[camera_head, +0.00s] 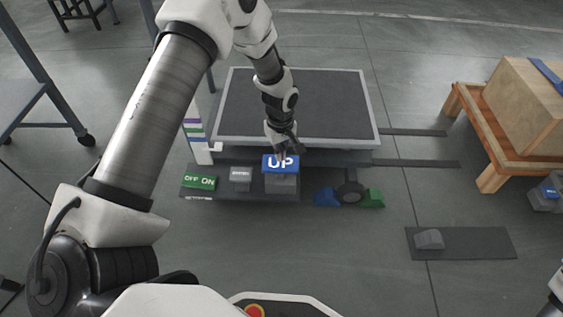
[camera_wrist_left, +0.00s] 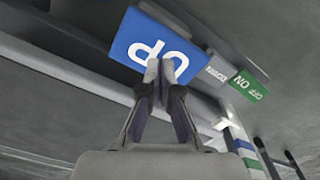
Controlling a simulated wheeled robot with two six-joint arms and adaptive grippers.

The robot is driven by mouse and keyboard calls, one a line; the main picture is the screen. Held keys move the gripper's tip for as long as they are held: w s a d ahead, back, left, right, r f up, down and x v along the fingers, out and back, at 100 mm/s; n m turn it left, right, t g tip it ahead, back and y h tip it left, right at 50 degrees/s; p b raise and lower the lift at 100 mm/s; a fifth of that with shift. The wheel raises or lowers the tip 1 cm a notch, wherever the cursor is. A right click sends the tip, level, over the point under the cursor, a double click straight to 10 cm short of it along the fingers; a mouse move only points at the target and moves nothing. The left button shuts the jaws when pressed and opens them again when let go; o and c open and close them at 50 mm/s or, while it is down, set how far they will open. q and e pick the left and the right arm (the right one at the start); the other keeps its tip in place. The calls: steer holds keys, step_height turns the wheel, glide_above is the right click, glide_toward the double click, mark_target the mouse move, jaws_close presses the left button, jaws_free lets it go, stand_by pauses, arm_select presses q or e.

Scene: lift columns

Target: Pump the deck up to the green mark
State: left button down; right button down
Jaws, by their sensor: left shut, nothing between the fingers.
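The deck (camera_head: 335,100) is a dark platform with a pale frame at the upper middle of the head view. A white post (camera_head: 201,150) at its left front corner carries purple, green (camera_head: 193,130) and blue bands. I cannot tell which band the deck is level with. In front stands a dark base with a blue UP pedal (camera_head: 281,164), a small grey pedal (camera_head: 240,175) and a green OFF/ON pedal (camera_head: 199,182). My left gripper (camera_head: 285,148) is shut and empty, with its tips at the UP pedal (camera_wrist_left: 140,38); contact is unclear.
A blue chock (camera_head: 326,198) and a green chock (camera_head: 372,199) flank a small wheel right of the pedals. A dark mat (camera_head: 480,243) holds a grey block. A wooden stand (camera_head: 487,135) bears a large box at right. A wheeled frame (camera_head: 35,92) stands at left.

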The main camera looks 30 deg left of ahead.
mark_target(280, 163)
arm_select(q)
steer(key=shift+f, duration=0.15)
steer(key=shift+f+b, duration=0.95)
steer(key=shift+f, duration=2.4)
step_height(280, 163, up, 7)
steer(key=p, duration=0.8)
steer(key=shift+f, duration=0.1)
steer(key=shift+f+b, duration=1.5)
steer(key=shift+f, duration=1.95)
step_height(280, 163, up, 7)
steer(key=p, duration=0.7)
steer(key=shift+p, duration=0.35)
steer(key=shift+f, duration=0.1)
